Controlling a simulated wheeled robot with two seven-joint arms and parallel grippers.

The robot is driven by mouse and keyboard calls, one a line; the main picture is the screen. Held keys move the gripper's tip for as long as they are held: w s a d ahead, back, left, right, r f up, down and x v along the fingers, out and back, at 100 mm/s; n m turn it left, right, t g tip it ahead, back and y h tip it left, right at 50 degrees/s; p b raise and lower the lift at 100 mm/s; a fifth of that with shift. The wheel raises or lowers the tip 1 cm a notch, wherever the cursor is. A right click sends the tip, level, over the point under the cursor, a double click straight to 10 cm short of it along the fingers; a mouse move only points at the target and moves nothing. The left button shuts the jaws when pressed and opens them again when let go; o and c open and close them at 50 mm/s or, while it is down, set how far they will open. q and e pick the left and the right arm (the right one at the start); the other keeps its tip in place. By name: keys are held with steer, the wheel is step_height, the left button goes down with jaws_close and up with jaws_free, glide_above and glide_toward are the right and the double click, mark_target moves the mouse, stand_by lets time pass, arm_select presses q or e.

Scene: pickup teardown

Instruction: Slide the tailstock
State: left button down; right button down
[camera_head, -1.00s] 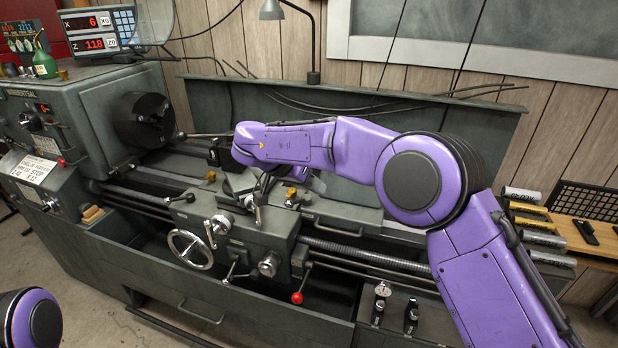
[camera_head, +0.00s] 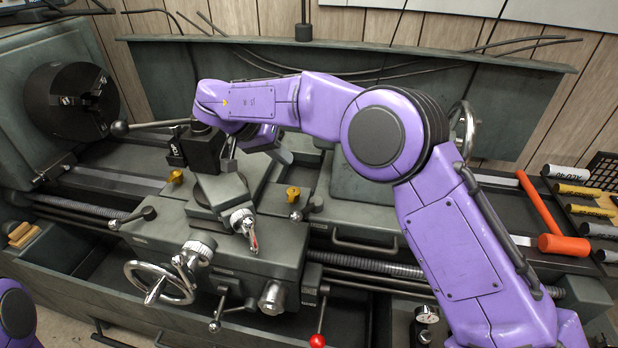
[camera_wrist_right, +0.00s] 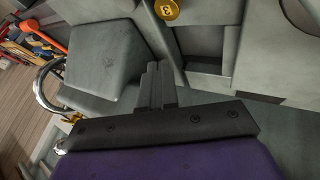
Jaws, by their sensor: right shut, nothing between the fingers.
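The tailstock (camera_head: 358,188) is a grey casting on the lathe bed, partly hidden behind my right arm in the head view. Its bright handwheel (camera_head: 465,130) shows right of my arm's round joint. In the right wrist view, a grey block that looks like the tailstock body (camera_wrist_right: 105,62) lies left of the fingers, with the handwheel (camera_wrist_right: 42,88) beyond it. My right gripper (camera_wrist_right: 156,80) is shut and empty, with its fingers apart from that block. Its fingertips are hard to make out in the head view. My left gripper is out of view; only a piece of the left arm shows.
The chuck (camera_head: 70,101) is at the left end of the lathe. The carriage (camera_head: 225,240), with tool post and handwheel (camera_head: 160,283), stands in front of my right wrist. An orange-headed mallet (camera_head: 563,245) lies at the right beside several labelled cylinders (camera_head: 590,190).

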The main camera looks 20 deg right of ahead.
steer(key=f, duration=0.1)
glide_toward(320, 189)
steer(key=f, duration=0.1)
steer(key=w+d+f, duration=0.2)
steer(key=shift+w+d+f, duration=0.25)
steer(key=shift+f, duration=0.1)
steer(key=s+d, duration=0.1)
steer(key=s+d+p, duration=0.1)
steer(key=d, duration=0.1)
steer(key=shift+f, duration=0.2)
steer(key=shift+s+d, duration=0.25)
steer(key=shift+d, duration=0.05)
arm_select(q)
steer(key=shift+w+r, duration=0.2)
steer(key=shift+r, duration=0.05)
arm_select(e)
steer(key=shift+f, duration=0.1)
steer(key=shift+w, duration=0.1)
